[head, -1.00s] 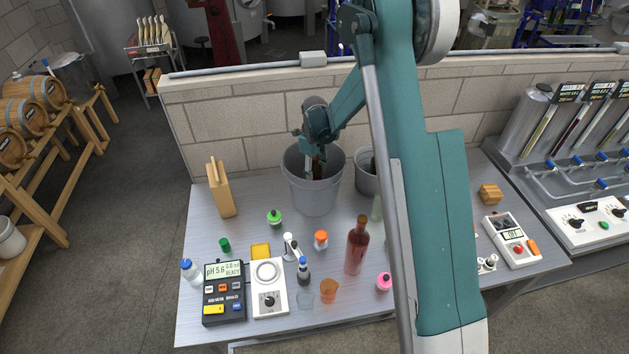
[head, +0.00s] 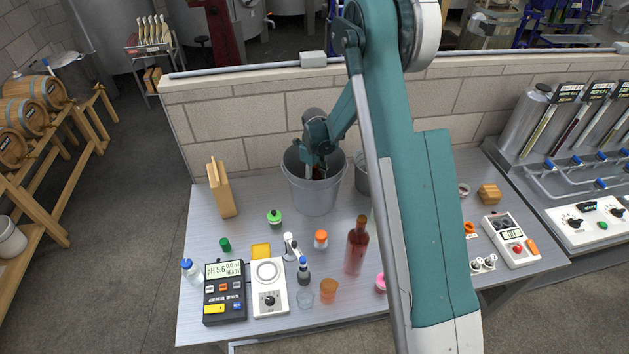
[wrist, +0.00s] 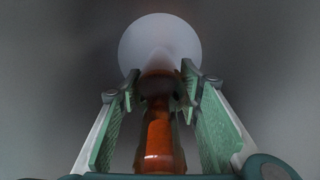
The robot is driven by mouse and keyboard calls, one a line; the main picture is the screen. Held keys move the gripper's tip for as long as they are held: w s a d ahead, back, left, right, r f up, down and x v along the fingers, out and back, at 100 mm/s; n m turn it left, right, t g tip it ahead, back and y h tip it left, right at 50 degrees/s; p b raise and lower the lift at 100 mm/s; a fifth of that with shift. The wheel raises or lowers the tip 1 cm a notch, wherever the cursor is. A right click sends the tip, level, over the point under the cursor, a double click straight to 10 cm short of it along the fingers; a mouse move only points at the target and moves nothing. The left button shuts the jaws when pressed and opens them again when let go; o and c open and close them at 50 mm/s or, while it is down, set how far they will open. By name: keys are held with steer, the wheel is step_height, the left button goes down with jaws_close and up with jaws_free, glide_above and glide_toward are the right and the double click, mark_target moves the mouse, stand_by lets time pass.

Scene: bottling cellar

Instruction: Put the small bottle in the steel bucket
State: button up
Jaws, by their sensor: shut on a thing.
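The steel bucket (head: 312,198) stands at the back of the bench, near the wall, with its mouth up. My gripper (head: 317,166) reaches down into its mouth. In the wrist view the small bottle (wrist: 159,143), brown-orange and glossy, is between the green pads of my gripper (wrist: 160,95), which is shut on it. In the head view only a dark reddish bit of the bottle (head: 319,173) shows, inside the rim. I cannot tell whether its lower end touches the bucket's floor.
A second, smaller grey bucket (head: 361,178) stands close on the right, partly behind my arm. A wooden block (head: 221,189) stands to the left. A tall red bottle (head: 356,248), a pH meter (head: 224,292) and several small containers stand nearer the front.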

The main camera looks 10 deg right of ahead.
steer(key=shift+f, duration=0.2)
steer(key=o, duration=1.3)
steer(key=shift+r, duration=0.25)
steer(key=shift+r+b, duration=0.95)
steer(key=shift+r, duration=5)
steer(key=shift+r, duration=0.1)
